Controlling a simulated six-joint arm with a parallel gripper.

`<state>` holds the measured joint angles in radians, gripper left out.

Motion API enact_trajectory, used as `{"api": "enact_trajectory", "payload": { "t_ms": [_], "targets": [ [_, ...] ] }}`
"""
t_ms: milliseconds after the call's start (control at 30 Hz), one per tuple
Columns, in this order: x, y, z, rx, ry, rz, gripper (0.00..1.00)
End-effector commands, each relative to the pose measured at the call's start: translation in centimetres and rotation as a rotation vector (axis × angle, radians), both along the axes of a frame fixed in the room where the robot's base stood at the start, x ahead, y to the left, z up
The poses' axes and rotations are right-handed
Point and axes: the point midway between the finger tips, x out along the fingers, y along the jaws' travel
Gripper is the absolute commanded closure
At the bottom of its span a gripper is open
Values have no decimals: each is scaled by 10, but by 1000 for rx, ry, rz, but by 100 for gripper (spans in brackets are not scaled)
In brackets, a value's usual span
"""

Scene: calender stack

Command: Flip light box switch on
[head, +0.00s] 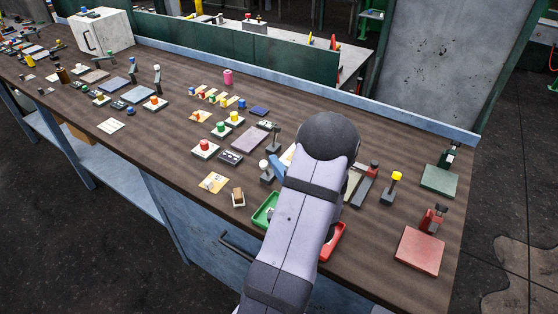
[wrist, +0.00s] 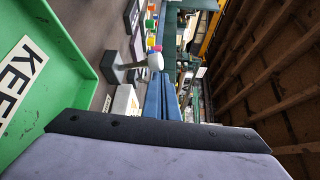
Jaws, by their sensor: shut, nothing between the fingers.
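My gripper (wrist: 162,97) shows in the wrist view as two blue fingers pressed together, with nothing between them. In the head view its blue fingers (head: 277,168) show at the left of my forearm, close to a lever with a white knob (head: 264,164) on a dark base. That white knob (wrist: 155,62) also shows just past the fingertips in the wrist view; I cannot tell whether they touch. A small pale block with a brown rocker (head: 238,198) stands at the table's front edge. No part is clearly marked as the light box, so I cannot tell which switch belongs to it.
A green tray (head: 259,216) and a red tray (head: 341,231) lie partly under my arm. The green tray (wrist: 68,45) fills the wrist view's left. Many buttons and levers cover the wooden table. A yellow-knobbed lever (head: 397,176) stands to the right. A white box (head: 103,33) stands far left.

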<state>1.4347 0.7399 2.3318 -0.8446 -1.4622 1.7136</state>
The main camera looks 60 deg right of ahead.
Motion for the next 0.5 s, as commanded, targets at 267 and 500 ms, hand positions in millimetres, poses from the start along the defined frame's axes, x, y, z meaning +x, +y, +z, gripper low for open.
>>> {"api": "enact_trajectory", "payload": {
  "t_ms": [267,500],
  "targets": [
    [0,10,-2,2,0,-1,100],
    [0,13,-4,6,1,2,100]
  ]
}}
